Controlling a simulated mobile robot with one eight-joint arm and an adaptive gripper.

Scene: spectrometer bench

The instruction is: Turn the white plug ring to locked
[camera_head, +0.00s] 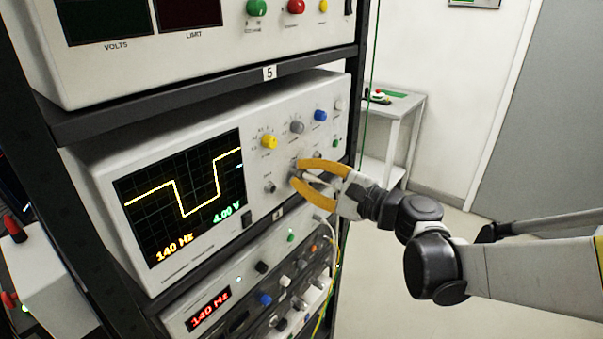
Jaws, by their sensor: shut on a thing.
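My gripper (297,172) is at the lower right of the oscilloscope's front panel, with its orange fingers on either side of a small pale plug (311,177). The fingers are shut on the plug, which I take to be the white plug ring. The fingers and the small size hide most of the ring, so I cannot tell its turn position. The oscilloscope (225,130) has a lit screen with a yellow square wave, "140 Hz" and "4.00 V". A second socket (270,187) shows to the left of the fingers.
Yellow (269,142), grey (297,127) and blue (320,115) knobs sit just above my gripper. A lower instrument (215,305) has several knobs and cables at its right. A black rack post (361,75) stands close right. A small table (400,105) is behind.

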